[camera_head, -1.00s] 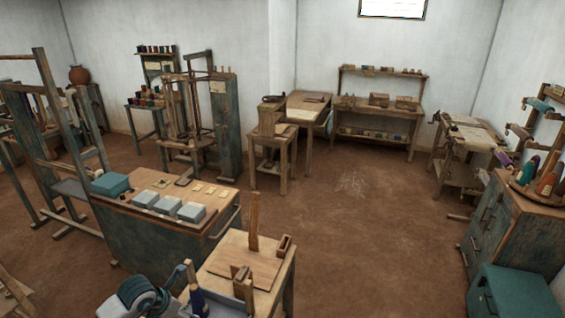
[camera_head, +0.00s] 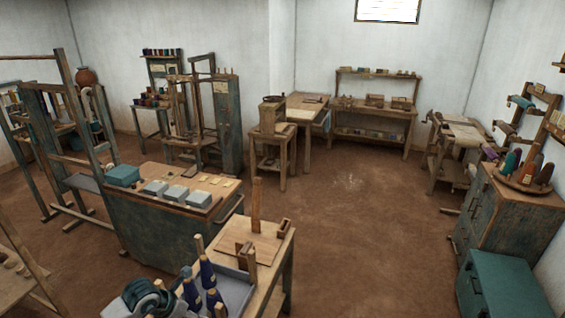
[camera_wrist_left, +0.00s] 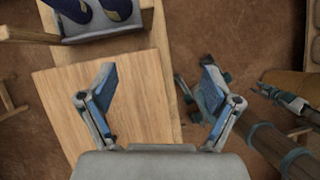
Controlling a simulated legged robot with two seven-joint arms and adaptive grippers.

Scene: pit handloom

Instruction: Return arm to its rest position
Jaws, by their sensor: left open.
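My left gripper (camera_wrist_left: 158,85) shows in the left wrist view with its two fingers spread wide and nothing between them. It is above a pale wooden board (camera_wrist_left: 140,125) on a table, with no contact visible. The same kind of board (camera_head: 238,250) lies on the small wooden table (camera_head: 278,262) at the lower middle of the head view.
A grey tray (camera_head: 235,289) holding dark blue cones (camera_head: 206,274) stands at the table's near end. The brown floor (camera_head: 360,235) to the right is clear.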

